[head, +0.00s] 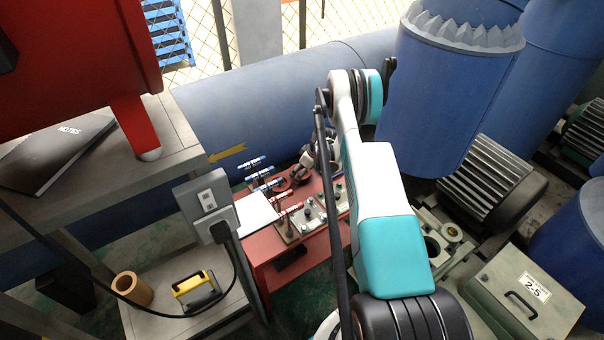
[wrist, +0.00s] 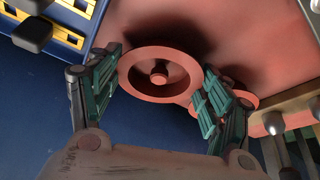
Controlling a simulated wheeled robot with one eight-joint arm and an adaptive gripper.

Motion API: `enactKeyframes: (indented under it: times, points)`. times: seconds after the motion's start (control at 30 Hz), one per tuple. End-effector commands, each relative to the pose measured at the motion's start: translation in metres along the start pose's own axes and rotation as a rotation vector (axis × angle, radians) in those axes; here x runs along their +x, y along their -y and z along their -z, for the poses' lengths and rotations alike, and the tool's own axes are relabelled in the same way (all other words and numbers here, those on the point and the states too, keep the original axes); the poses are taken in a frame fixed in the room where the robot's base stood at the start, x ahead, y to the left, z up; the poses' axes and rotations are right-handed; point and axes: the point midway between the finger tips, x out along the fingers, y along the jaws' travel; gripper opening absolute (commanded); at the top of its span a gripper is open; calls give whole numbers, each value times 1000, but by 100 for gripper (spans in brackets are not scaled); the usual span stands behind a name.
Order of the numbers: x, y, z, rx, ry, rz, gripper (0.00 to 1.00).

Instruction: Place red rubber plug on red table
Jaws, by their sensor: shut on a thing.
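The red rubber plug (wrist: 135,72) is a round, dished disc with a knob in its centre, seen in the wrist view. My gripper (wrist: 162,62) has its two green-padded fingers on either side of the plug and is shut on it. The red table (wrist: 270,30) shows as a red surface behind the plug, with a dark shadow on it. I cannot tell whether the plug touches it. In the head view the red table (head: 262,250) stands at the centre, and my arm hides part of it and most of the gripper.
The table carries a white sheet (head: 257,214), blue-handled tools (head: 262,172) and a control panel (head: 318,215). A large blue pipe (head: 260,95) runs behind it. A grey socket post (head: 207,205) stands at left, a blue tank (head: 435,100) at right.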

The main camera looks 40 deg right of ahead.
Motion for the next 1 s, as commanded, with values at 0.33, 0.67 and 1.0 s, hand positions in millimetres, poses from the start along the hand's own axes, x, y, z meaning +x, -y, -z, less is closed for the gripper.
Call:
enactKeyframes:
  times: [0.33,0.67,1.0]
  points:
    - [3,0,-1,0,0,0,44]
    - [3,0,-1,0,0,0,92]
    - [-12,0,0,1,0,0,92]
